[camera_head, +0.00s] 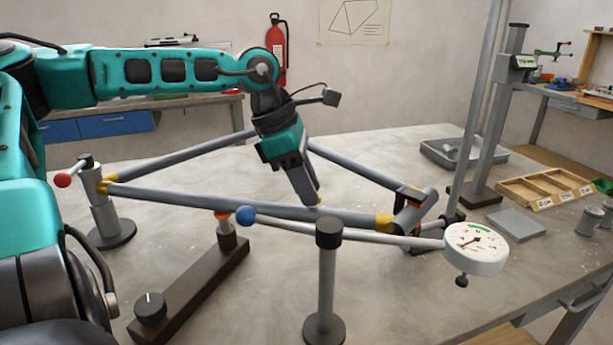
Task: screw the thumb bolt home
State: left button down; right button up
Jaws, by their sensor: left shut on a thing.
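My left gripper (314,200) points down and slightly right at the middle of the bicycle-like frame (200,200). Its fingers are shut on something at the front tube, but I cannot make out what. A small yellowish spot shows at the fingertips. I cannot pick out the thumb bolt for certain; it may be hidden at the fingers or behind the tube. A black clamp with orange (408,196) holds the frame's right end. A white round dial (476,246) has a red needle outside its green band. My right gripper is not in view.
A dark post (327,285) stands in front of the frame. A rod with a blue ball (245,215) runs right toward the dial. A dark bar with a knob (150,307) lies front left. A wooden tray (503,189) and grey plate (516,224) lie at right.

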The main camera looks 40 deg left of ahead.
pick_arm(q)
jog(key=m, duration=0.1)
jog(key=m+g, duration=0.1)
jog(key=m, duration=0.2)
jog(key=shift+w+a+m+g+h, duration=0.1)
jog(key=shift+w+m+g+h, duration=0.2)
jog(key=shift+h, duration=0.1)
jog(key=m+g, duration=0.1)
jog(key=m, duration=0.1)
jog(key=m+b, duration=0.1)
jog(key=m, duration=0.1)
jog(key=shift+w+m+g, duration=0.2)
jog(key=shift+m+g, duration=0.1)
jog(key=shift+g, duration=0.1)
jog(key=m+g, duration=0.1)
jog(key=m, duration=0.3)
jog(key=shift+w+r+m+g, duration=0.1)
jog(key=shift+w+m+g, duration=0.1)
jog(key=shift+m+g, duration=0.15)
jog(key=shift+w+d+m+g+y, duration=0.1)
jog(key=shift+m+g+y, duration=0.3)
jog(key=shift+m, duration=0.7)
jog(key=shift+d+m+g+y, duration=0.1)
jog(key=shift+m+g+y, duration=0.25)
jog(key=shift+m, duration=0.7)
jog(key=c, duration=0.8)
grip_release()
jog(key=p+v, duration=0.2)
jog(key=v, duration=1)
jog(key=shift+r, duration=0.45)
